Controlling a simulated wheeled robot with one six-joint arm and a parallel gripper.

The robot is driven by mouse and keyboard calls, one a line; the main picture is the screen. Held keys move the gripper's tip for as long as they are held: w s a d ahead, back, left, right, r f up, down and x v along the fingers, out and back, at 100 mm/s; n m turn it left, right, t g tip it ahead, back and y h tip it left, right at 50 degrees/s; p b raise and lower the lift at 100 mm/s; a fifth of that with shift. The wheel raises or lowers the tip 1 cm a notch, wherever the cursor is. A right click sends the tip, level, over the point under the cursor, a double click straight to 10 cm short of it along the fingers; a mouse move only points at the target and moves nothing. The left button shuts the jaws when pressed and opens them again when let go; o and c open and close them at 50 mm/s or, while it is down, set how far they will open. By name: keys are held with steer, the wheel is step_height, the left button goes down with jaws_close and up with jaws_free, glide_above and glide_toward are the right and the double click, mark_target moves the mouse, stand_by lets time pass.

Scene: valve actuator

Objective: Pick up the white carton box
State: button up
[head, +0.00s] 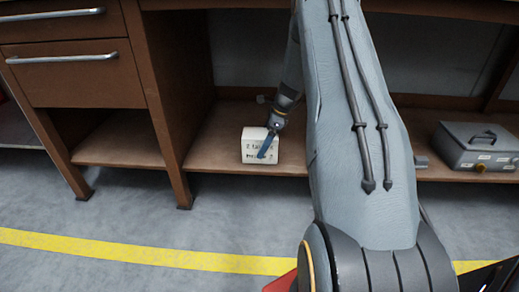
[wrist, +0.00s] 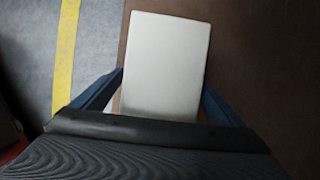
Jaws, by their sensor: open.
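The white carton box (head: 252,150) sits on the low brown shelf (head: 216,150) under the workbench, near the shelf's front edge, with dark lettering on its front face. My gripper (head: 266,143) is at the box from above, one blue finger showing in front of the lettered face. In the wrist view the box's pale top (wrist: 165,65) fills the middle, and the blue fingers of my gripper (wrist: 162,92) stand open on its left and right sides. Whether the fingers touch the box I cannot tell.
A grey metal case (head: 478,147) with a handle lies on the shelf at the right. A brown drawer cabinet (head: 80,85) stands at the left, its upright panel beside the shelf bay. A yellow line (head: 140,252) crosses the open grey floor in front.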

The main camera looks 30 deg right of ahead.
steer(key=b+x, duration=0.1)
steer(key=x, duration=0.1)
steer(key=shift+w+a+f, duration=0.1)
steer(key=shift+w+f, duration=0.1)
steer(key=shift+f, duration=0.15)
steer(key=c, duration=1.5)
steer(key=shift+r, duration=0.1)
steer(key=shift+r, duration=0.15)
